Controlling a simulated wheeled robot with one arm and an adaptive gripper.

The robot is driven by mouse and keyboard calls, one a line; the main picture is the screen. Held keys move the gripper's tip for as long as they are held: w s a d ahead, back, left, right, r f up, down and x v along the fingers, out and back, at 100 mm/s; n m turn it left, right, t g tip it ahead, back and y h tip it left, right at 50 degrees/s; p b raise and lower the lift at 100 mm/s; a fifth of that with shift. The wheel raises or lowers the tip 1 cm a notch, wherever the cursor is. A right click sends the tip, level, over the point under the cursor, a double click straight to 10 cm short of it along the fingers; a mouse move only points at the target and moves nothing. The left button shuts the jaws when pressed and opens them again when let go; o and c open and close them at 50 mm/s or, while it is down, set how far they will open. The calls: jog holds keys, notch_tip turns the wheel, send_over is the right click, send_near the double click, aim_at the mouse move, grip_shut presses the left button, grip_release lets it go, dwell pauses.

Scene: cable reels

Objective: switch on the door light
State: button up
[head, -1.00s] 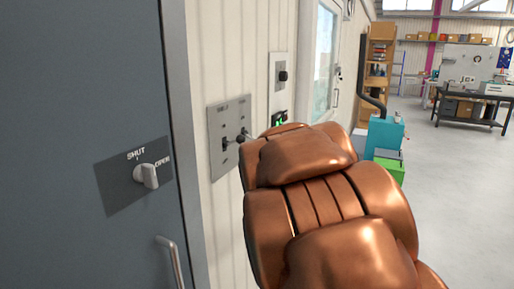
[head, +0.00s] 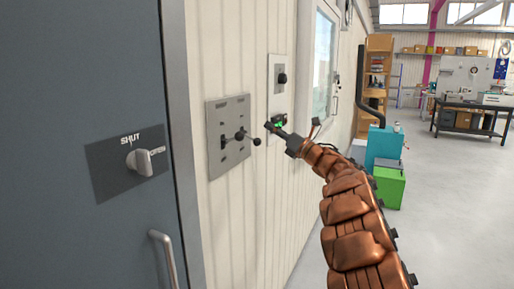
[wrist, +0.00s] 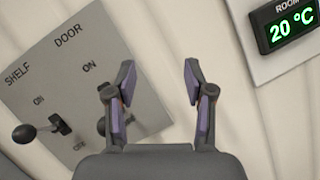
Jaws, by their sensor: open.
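A grey switch plate (head: 229,112) is on the wall right of the door; in the wrist view the plate (wrist: 105,50) reads SHELF and DOOR. The shelf lever (wrist: 24,134), with a dark ball end, stands at the plate's left. The door lever (wrist: 102,126) is mostly hidden behind my left finger, so its setting is unclear. In the head view the door lever (head: 257,142) sticks out to the right. My gripper (head: 292,125) is open and empty, right of the plate and apart from the levers in that view. The wrist view shows its fingers (wrist: 158,78) spread.
A room display (wrist: 288,22) reading 20 °C is at the upper right of the wrist view. A grey door (head: 80,220) with a SHUT/OPEN knob (head: 140,162) and a handle (head: 165,258) is at the left.

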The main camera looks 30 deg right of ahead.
aim_at(257, 142)
jog(key=s+a+f+n+g+y, duration=0.4)
jog(key=s+f+n+g+y, duration=0.1)
jog(key=s+n+y, duration=0.4)
jog(key=shift+n, duration=0.5)
jog(key=shift+w+d+p+x, duration=0.15)
jog(key=shift+p+x, duration=0.05)
jog(key=shift+x, duration=1.2)
jog(key=shift+w+d+p+x, duration=0.15)
jog(key=shift+x, duration=1.25)
jog(key=shift+w+d+p+x, duration=0.15)
jog(key=shift+p+x, duration=0.05)
jog(key=shift+x, duration=1.15)
jog(key=shift+c, duration=0.3)
jog(key=shift+f, duration=0.1)
grip_shut()
